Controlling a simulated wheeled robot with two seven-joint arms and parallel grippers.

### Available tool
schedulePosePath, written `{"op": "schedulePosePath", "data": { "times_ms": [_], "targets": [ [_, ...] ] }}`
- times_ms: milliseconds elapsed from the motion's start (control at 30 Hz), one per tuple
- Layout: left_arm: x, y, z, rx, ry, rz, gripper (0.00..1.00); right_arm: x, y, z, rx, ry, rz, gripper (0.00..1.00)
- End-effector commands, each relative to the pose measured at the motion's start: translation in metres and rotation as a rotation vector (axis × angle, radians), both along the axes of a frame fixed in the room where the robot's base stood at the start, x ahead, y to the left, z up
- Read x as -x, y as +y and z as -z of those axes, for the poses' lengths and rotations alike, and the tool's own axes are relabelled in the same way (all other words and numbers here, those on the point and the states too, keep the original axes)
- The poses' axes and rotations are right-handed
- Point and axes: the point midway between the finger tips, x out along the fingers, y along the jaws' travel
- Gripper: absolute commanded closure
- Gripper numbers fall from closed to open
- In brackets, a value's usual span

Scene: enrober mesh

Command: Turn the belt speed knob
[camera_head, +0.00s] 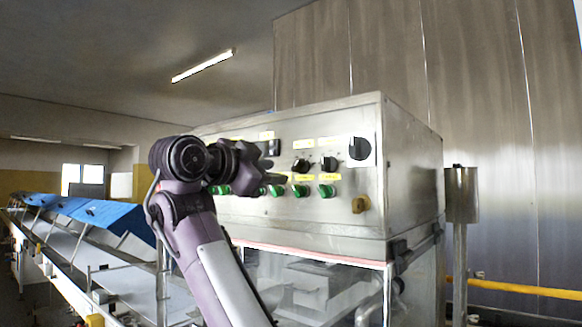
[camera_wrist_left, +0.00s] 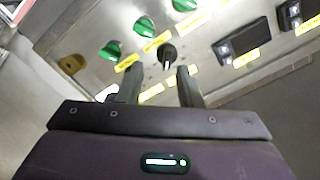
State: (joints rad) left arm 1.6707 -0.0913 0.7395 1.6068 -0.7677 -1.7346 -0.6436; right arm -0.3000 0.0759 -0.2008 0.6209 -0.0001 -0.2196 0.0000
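A steel control box (camera_head: 340,225) carries two small black knobs, one on the left (camera_head: 301,165) and one on the right (camera_head: 329,163), under yellow labels too small to read. I cannot tell which is the belt speed knob. My left gripper (camera_head: 279,176) is in front of the panel, left of these knobs in the head view. In the left wrist view its two fingers (camera_wrist_left: 159,70) are apart and empty. A black knob (camera_wrist_left: 167,53) shows just beyond the fingertips, roughly between them; contact is not visible. My right gripper is in neither view.
Several green knobs (camera_head: 326,191) line the panel below the black ones. Black rocker switches (camera_wrist_left: 242,42) show in the wrist view. A conveyor with blue covers (camera_head: 110,217) runs left.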

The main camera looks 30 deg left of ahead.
Motion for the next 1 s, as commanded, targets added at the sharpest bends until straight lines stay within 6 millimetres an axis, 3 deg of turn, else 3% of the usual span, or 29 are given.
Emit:
{"op": "schedulePosePath", "data": {
  "times_ms": [100, 233, 600, 1000],
  "targets": [
    [0.009, -0.001, -0.018, -0.014, -0.032, 0.016, 0.67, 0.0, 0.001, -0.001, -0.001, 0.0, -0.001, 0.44],
    [-0.001, -0.001, -0.023, -0.019, -0.036, 0.018, 0.67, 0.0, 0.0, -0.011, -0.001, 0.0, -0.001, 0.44],
    [-0.056, -0.005, -0.023, -0.018, -0.035, 0.016, 0.67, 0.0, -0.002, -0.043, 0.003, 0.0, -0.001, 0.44],
    [-0.066, -0.007, -0.02, -0.017, -0.038, 0.017, 0.67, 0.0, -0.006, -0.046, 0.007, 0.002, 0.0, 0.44]
  ]
}}
